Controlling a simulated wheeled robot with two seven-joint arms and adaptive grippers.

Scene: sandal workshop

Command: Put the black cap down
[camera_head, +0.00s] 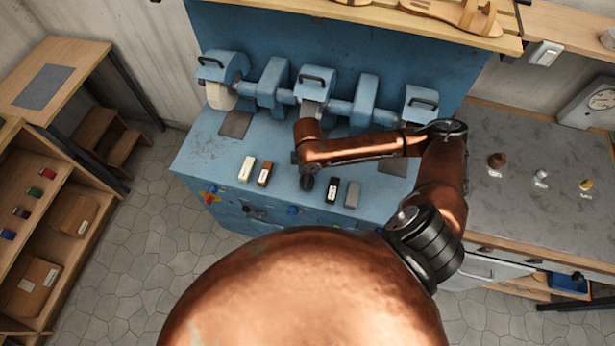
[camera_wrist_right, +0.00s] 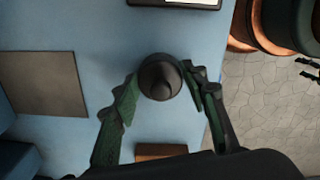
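The black cap (camera_wrist_right: 160,77) is a dark, round piece with a raised knob in the middle. In the right wrist view it sits between the two dark green fingers of my right gripper (camera_wrist_right: 161,84), which appear to touch it on both sides. In the head view my right gripper (camera_head: 306,168) points down over the front of the blue bench (camera_head: 225,160), between the brown bar and the black bar. The cap shows there only as a dark shape below the fingers. I cannot tell whether it touches the bench top. My left gripper is not in view.
A white bar (camera_head: 246,169) and brown bar (camera_head: 264,174) lie left of the gripper, a black bar (camera_head: 332,190) and grey bar (camera_head: 351,195) right. Grinding machines (camera_head: 310,85) stand behind. The grey-topped table (camera_head: 515,215) at right holds small knobbed pieces.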

